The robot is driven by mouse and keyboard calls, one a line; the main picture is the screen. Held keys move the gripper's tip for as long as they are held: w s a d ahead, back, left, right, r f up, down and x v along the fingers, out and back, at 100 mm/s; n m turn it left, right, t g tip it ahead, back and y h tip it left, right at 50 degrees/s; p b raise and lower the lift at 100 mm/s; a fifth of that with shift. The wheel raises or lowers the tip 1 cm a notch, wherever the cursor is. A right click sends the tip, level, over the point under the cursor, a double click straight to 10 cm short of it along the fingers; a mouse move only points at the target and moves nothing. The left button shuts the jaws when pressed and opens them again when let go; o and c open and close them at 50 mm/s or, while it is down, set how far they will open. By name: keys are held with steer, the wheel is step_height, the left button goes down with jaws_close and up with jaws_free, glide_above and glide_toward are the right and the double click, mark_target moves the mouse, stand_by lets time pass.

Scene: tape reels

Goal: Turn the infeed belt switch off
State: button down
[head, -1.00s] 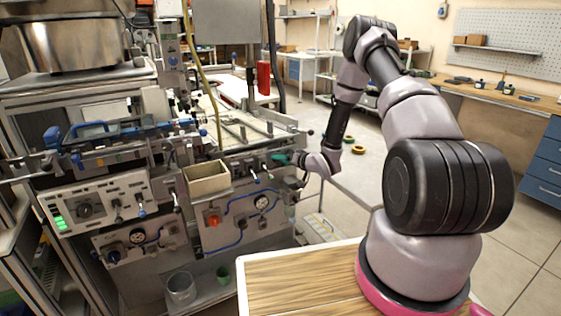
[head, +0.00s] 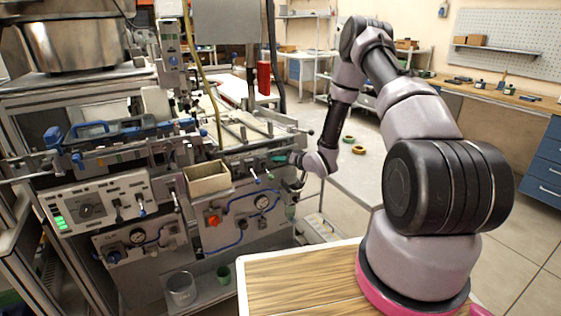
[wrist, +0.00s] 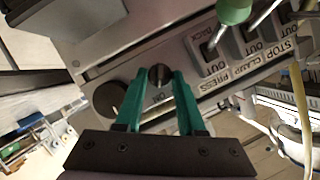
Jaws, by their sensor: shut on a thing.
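A small dark rotary knob (wrist: 160,75) sits on the grey machine panel in the wrist view, with an "ON" mark beside it. No label naming it as the infeed belt switch can be read. My gripper (wrist: 158,80) has green fingers, one on each side of the knob, and is shut on it. In the head view my gripper (head: 279,157) is at the right end of the machine front; the knob is too small to make out there.
Beside the knob are a larger dark round knob (wrist: 109,98) and a row of toggle levers marked press, clamp and stop, one with a green ball (wrist: 233,11). A beige bin (head: 208,181) hangs on the machine front. A grey table (head: 358,178) stands to the right.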

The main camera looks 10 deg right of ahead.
steer(key=n+h, duration=0.2)
steer(key=n, duration=0.1)
steer(key=n+t+h, duration=0.1)
steer(key=n+h, duration=0.1)
steer(key=n, duration=0.1)
steer(key=a+n+t+h, duration=0.1)
steer(key=n, duration=0.1)
steer(key=shift+s+n+h, duration=0.2)
steer(key=shift+n+h, duration=0.2)
stand_by(0.3)
steer(key=shift+f, duration=0.1)
stand_by(0.5)
steer(key=c, duration=0.5)
jaws_free()
steer(key=a+v, duration=0.1)
steer(key=v, duration=0.9)
steer(key=shift+s+d, duration=0.4)
steer(key=shift+d, duration=0.1)
